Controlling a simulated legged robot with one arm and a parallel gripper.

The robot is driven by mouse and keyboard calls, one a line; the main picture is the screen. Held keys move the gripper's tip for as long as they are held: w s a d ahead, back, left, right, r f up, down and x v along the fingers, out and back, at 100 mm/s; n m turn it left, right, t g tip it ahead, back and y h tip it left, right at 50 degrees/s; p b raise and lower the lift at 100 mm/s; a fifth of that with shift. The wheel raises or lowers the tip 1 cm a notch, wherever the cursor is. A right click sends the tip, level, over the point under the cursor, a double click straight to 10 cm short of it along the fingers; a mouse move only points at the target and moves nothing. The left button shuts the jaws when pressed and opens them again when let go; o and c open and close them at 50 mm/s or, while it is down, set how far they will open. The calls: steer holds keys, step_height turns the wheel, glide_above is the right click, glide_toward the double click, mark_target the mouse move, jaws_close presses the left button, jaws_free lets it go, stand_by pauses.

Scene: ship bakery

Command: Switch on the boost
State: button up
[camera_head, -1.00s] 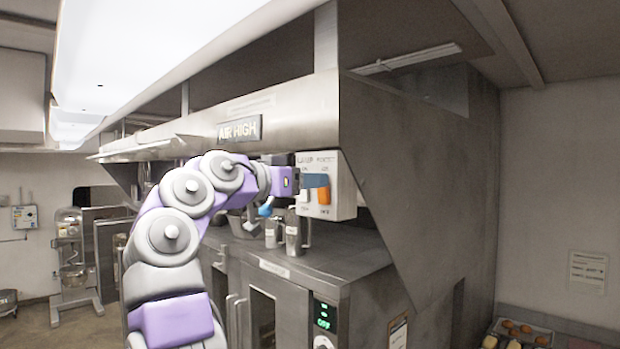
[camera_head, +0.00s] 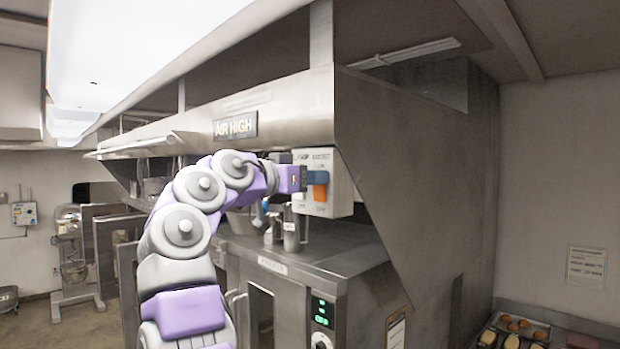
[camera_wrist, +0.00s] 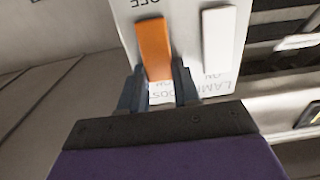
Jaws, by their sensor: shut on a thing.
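A pale switch box (camera_head: 343,190) hangs on the hood's front corner, with labels reading LAMP and BOOST. Its orange boost switch (camera_head: 320,193) is on the right; in the wrist view (camera_wrist: 152,42) it sits beside a white lamp switch (camera_wrist: 219,40). My gripper (camera_head: 317,178) is at the box, its blue fingers over the upper part of the orange switch. In the wrist view, my gripper (camera_wrist: 159,72) is shut with one finger on each side of the switch's near end, by the BOOST label. The fingers partly hide that label. I cannot tell clearly which way the switch is tipped.
The steel hood (camera_head: 290,100) carries an AIR HIGH sign (camera_head: 235,126). Below is a steel oven (camera_head: 285,250) with a green display (camera_head: 321,312). Metal jugs (camera_head: 291,232) stand on its top beneath my arm. A tray of baked goods (camera_head: 520,325) is at the lower right.

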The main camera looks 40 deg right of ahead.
steer(key=shift+w+a, duration=0.1)
steer(key=shift+a, duration=0.05)
steer(key=c, duration=0.3)
steer(key=shift+r+y+p, duration=0.3)
steer(key=shift+r+p, duration=0.05)
steer(key=shift+p, duration=1.1)
steer(key=shift+a+f+y, duration=0.1)
steer(key=shift+y, duration=0.2)
steer(key=o, duration=1)
steer(key=shift+w+a, duration=0.2)
steer(key=shift+a, duration=0.25)
steer(key=shift+o, duration=0.2)
steer(key=shift+s+a, duration=0.1)
steer(key=shift+s, duration=0.1)
